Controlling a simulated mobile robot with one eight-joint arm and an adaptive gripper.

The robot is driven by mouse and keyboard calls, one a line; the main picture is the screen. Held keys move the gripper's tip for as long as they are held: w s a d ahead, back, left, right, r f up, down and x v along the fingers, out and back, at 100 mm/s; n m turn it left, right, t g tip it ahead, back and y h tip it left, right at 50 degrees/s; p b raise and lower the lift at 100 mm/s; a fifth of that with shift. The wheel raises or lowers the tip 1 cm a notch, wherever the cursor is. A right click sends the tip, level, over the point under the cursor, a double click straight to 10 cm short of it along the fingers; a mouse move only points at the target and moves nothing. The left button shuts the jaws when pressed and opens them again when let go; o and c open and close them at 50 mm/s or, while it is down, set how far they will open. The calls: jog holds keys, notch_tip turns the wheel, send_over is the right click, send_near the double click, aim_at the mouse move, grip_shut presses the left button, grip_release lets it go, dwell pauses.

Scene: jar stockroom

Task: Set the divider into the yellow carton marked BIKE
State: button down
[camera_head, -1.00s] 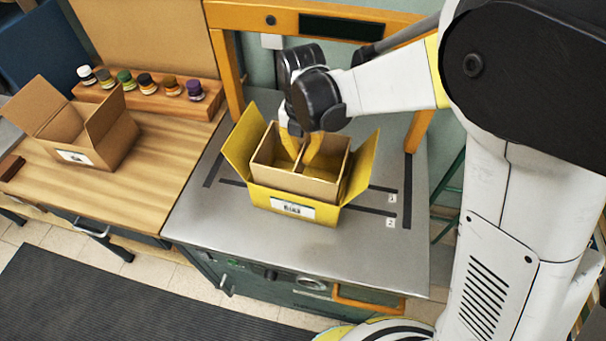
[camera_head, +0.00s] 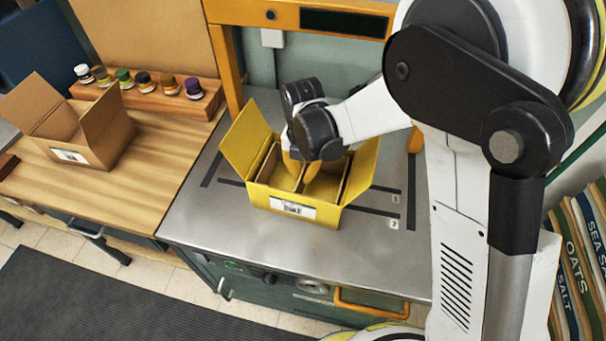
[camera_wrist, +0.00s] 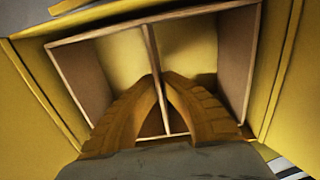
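The yellow carton (camera_head: 256,194) stands on the grey bench with its flaps open and a white label on its front; the label's lettering is too small to read surely. The divider (camera_wrist: 155,50), a brown frame with a middle partition, is inside the carton, its top near the carton's rim. It shows in the head view (camera_head: 269,162), partly hidden by my gripper. My gripper (camera_head: 303,172) reaches down into the carton. In the wrist view its orange fingers (camera_wrist: 162,88) are shut on the middle partition, one on each side. The divider's underside is hidden.
A brown open carton (camera_head: 104,142) stands on the wooden table at left. Behind it, several small jars sit on a wooden rack (camera_head: 150,104). An orange frame (camera_head: 229,72) rises behind the bench. The bench top (camera_head: 240,245) is clear in front of the carton.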

jog(key=shift+f+b, duration=0.4)
jog(key=shift+f, duration=0.1)
jog(key=c, duration=1.6)
grip_release()
jog(key=shift+r, duration=0.1)
notch_tip(320, 180, up, 13)
jog(key=p, duration=0.5)
jog(key=shift+r, duration=0.1)
jog(key=s+d+r+m+t, duration=0.35)
jog(key=d+r+m, duration=0.55)
jog(key=d+m, duration=0.4)
jog(key=s+d+m+t, duration=0.1)
jog(key=s+d+m, duration=0.2)
jog(key=m, duration=0.4)
jog(key=s+d+r+m+t, duration=0.1)
jog(key=s+d+m, duration=0.2)
jog(key=m, duration=0.3)
jog(key=s+d+r+m+t, duration=0.1)
jog(key=s+d+m, duration=0.3)
jog(key=m, duration=0.3)
jog(key=shift+d+r+m+t, duration=0.2)
jog(key=shift+d+m+t, duration=0.15)
jog(key=shift+d, duration=0.1)
